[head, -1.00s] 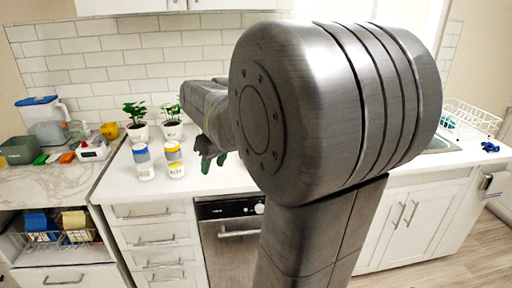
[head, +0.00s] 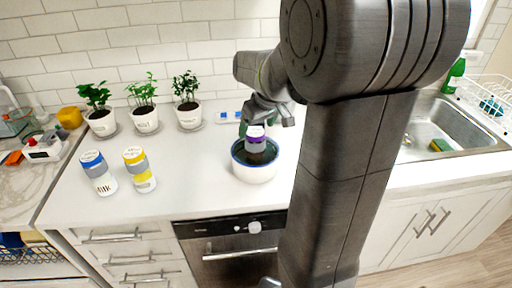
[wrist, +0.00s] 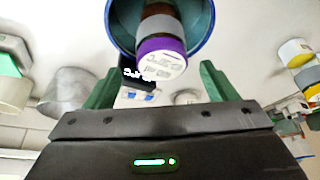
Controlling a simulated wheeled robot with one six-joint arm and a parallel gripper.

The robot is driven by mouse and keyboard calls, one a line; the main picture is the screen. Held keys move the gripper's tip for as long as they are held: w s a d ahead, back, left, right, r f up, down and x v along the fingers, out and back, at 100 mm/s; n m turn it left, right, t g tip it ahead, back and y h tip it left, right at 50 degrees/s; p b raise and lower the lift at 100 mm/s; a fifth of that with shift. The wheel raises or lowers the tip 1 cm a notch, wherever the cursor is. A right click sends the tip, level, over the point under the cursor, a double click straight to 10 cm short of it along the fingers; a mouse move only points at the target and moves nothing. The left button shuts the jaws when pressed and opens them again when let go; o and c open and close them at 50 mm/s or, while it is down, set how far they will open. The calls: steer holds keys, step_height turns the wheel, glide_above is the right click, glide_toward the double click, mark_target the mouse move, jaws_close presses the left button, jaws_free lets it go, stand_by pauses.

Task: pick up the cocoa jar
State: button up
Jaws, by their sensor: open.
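A jar with a purple lid, a grey band and a brown part stands in a bowl; it looks like the cocoa jar (head: 256,139), though I cannot read its label. It also shows in the wrist view (wrist: 160,45). The bowl (head: 254,173) is white outside and blue inside, on the white counter. My gripper (head: 268,118) is just above the jar in the head view. In the wrist view my gripper (wrist: 158,70) is open, its green fingers apart, with the lid in line with the gap between them. I cannot tell whether the lid is between the fingertips.
A blue-lidded jar (head: 98,173) and a yellow-lidded jar (head: 139,170) stand left on the counter. Potted plants (head: 145,119) line the back wall. A sink (head: 440,132) and a dish rack (head: 487,100) are at the right. The counter between jars and bowl is clear.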

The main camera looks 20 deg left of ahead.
mark_target(255, 150)
steer(key=shift+a+f, duration=0.2)
steer(key=shift+f, duration=0.3)
steer(key=shift+a+f, duration=0.1)
steer(key=shift+f, duration=0.3)
steer(key=p+x, duration=0.1)
steer(key=x, duration=0.4)
steer(key=shift+s+d+f, duration=0.1)
steer(key=shift+d, duration=0.1)
